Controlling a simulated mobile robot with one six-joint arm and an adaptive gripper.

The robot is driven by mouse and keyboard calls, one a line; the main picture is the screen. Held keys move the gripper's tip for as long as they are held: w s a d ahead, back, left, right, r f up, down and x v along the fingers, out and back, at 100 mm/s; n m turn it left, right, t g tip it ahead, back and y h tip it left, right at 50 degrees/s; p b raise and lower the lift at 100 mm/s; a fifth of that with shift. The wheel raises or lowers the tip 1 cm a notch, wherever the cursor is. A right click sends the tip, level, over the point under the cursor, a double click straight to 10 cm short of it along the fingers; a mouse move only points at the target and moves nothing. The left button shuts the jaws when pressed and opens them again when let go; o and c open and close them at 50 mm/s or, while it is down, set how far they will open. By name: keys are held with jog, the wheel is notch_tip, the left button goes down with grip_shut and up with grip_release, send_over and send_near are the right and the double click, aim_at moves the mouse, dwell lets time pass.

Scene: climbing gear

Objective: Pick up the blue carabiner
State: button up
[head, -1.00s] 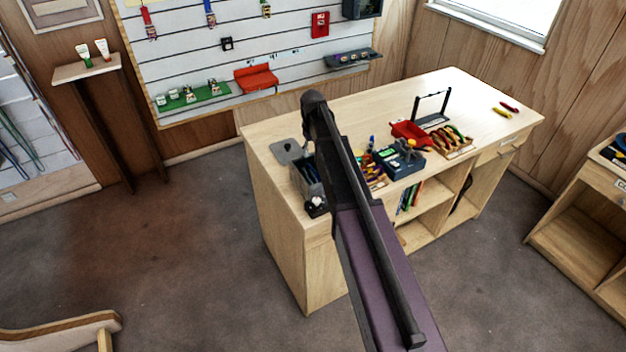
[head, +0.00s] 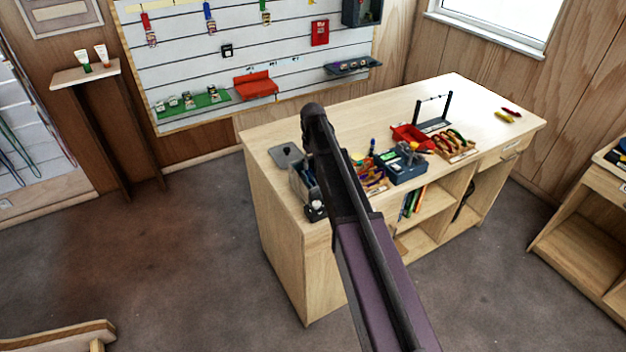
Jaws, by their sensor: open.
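I cannot make out a blue carabiner for certain. A narrow blue item (head: 209,17) hangs high on the wall panel, with a tag-like piece under it; it is too small to tell what it is. Small blue bits also show among the gear on the workbench (head: 470,95), partly behind my arm. My gripper does not show; only my purple and black arm links cross the middle of the head view, in front of the bench.
A dark blue box (head: 403,167), a red tray (head: 411,136) and a rack of tools (head: 455,144) stand on the bench. The bench's far right is mostly clear. A pale furniture edge (head: 55,336) is at lower left, a cabinet (head: 580,240) at right. Floor is open at left.

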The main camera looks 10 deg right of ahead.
jog(key=shift+f, duration=0.1)
jog(key=shift+d+f+b, duration=0.2)
jog(key=shift+f+b, duration=2.35)
jog(key=shift+b, duration=0.05)
grip_shut()
